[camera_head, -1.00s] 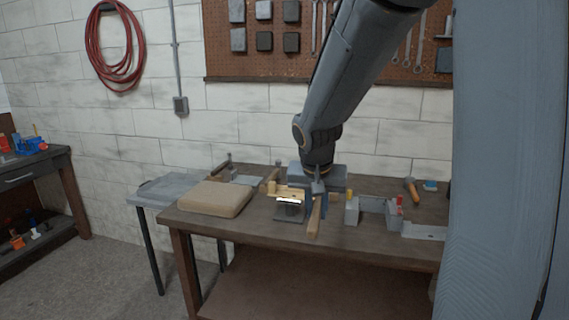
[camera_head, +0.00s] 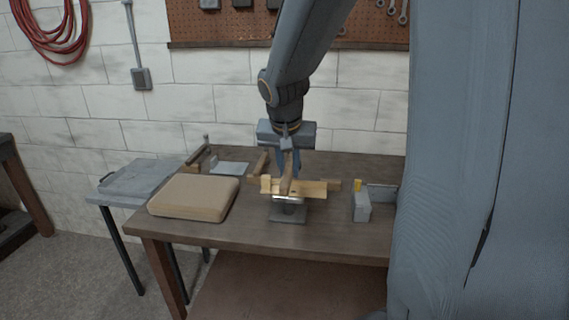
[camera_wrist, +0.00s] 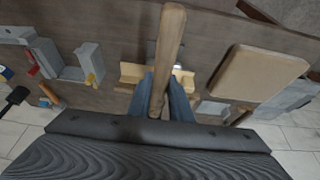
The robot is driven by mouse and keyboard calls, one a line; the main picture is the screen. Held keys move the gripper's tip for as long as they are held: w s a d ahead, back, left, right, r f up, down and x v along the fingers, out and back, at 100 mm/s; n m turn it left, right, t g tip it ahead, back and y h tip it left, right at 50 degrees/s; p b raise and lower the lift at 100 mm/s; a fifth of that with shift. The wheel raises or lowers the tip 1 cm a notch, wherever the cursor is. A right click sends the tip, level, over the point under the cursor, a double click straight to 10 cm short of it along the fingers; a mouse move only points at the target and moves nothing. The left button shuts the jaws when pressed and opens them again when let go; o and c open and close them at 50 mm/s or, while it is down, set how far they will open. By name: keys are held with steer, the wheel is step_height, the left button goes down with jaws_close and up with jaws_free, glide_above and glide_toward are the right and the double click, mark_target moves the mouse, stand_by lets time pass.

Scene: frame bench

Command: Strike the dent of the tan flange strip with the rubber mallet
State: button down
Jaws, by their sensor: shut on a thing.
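My gripper (camera_head: 288,168) is above the middle of the bench, with its blue jaws shut on the wooden handle of the rubber mallet (camera_head: 287,186). In the wrist view the handle (camera_wrist: 170,45) runs up the picture from between the jaws. I cannot make out the mallet's head. The tan flange strip (camera_head: 313,188) lies across a grey metal stand (camera_head: 288,213), behind and beside the handle. The strip also shows in the wrist view (camera_wrist: 131,73) on both sides of the handle. Its dent cannot be made out; the handle covers part of the strip.
A tan padded block (camera_head: 192,196) lies at the bench's left. A grey block with a yellow top (camera_head: 361,205) stands to the right. A wood-ended fixture (camera_head: 228,167) is at the back left. A grey side table (camera_head: 135,180) adjoins the bench. The front strip of bench is clear.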

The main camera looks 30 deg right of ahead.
steer(key=shift+s+f+b, duration=0.1)
steer(key=shift+f+b, duration=1.7)
steer(key=shift+f, duration=0.2)
step_height(320, 180, down, 5)
steer(key=b, duration=0.4)
step_height(320, 180, up, 8)
steer(key=p, duration=0.6)
steer(key=shift+r, duration=0.2)
steer(key=shift+f, duration=0.15)
